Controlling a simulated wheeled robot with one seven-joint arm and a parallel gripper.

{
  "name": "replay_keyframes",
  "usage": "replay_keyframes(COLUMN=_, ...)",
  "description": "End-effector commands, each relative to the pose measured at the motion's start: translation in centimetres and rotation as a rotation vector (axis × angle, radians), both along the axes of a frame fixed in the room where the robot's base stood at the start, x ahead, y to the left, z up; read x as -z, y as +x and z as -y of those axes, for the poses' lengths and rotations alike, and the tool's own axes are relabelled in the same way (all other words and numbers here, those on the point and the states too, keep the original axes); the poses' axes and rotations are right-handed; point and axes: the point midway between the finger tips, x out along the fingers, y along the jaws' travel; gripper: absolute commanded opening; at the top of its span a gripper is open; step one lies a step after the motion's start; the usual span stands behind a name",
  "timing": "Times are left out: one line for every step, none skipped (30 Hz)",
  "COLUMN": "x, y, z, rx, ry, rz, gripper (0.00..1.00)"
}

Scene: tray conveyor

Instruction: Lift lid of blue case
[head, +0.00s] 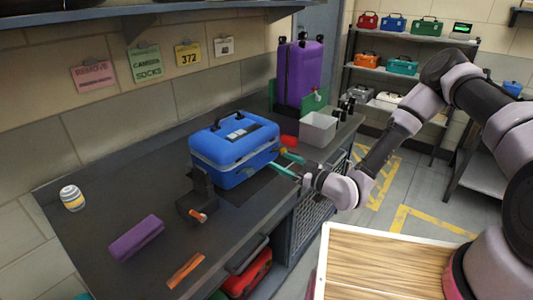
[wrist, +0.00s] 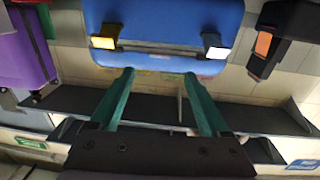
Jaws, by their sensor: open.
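The blue case (head: 222,165) stands on the dark bench, with its blue lid (head: 238,133) down and a grey band running round the seam. My gripper (head: 278,158) is at the right side of the case, its two teal fingers pointing towards it. In the wrist view the case (wrist: 165,18) fills the top middle, with a yellow-lit latch (wrist: 104,40) and a white-lit latch (wrist: 215,46). My gripper (wrist: 158,73) is open and empty there, its fingertips spread just below the case edge. Whether a fingertip touches the case cannot be told.
A black stand (head: 200,190) is close in front of the case. A grey bin (head: 318,130) and purple suitcase (head: 300,72) stand behind it to the right.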

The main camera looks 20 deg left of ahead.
Motion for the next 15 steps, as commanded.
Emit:
replay_keyframes(x=-0.1, y=0.4, z=-1.0, rx=-0.002, ry=0.001, rz=0.004, gripper=0.8)
replay_keyframes(x=-0.1, y=0.6, z=-1.6, rx=-0.002, ry=0.0, rz=0.004, gripper=0.8)
replay_keyframes(x=0.0, y=1.0, z=-2.3, rx=-0.002, ry=0.0, rz=0.003, gripper=0.8)
replay_keyframes(x=-0.1, y=1.3, z=-2.8, rx=-0.002, ry=0.0, rz=0.003, gripper=0.8)
replay_keyframes(x=-0.1, y=1.5, z=-3.4, rx=-0.003, ry=0.001, rz=0.003, gripper=0.8)
replay_keyframes(x=0.0, y=1.8, z=-4.0, rx=-0.002, ry=0.0, rz=0.002, gripper=0.8)
replay_keyframes(x=0.0, y=2.1, z=-4.5, rx=-0.002, ry=-0.002, rz=0.001, gripper=0.8)
replay_keyframes(x=0.0, y=2.3, z=-4.9, rx=-0.002, ry=-0.001, rz=0.002, gripper=0.8)
replay_keyframes(x=0.0, y=2.6, z=-5.5, rx=-0.001, ry=-0.001, rz=0.002, gripper=0.8)
replay_keyframes(x=0.0, y=2.8, z=-5.9, rx=-0.001, ry=-0.001, rz=0.002, gripper=0.8)
replay_keyframes(x=0.0, y=3.0, z=-6.2, rx=-0.001, ry=-0.002, rz=0.001, gripper=0.8)
replay_keyframes(x=0.0, y=3.1, z=-6.6, rx=-0.002, ry=-0.003, rz=0.001, gripper=0.8)
replay_keyframes(x=0.0, y=3.3, z=-6.9, rx=-0.001, ry=-0.001, rz=0.0, gripper=0.8)
replay_keyframes(x=0.0, y=3.4, z=-7.1, rx=-0.001, ry=-0.001, rz=0.0, gripper=0.8)
replay_keyframes(x=0.0, y=3.5, z=-7.3, rx=-0.001, ry=-0.001, rz=0.0, gripper=0.8)
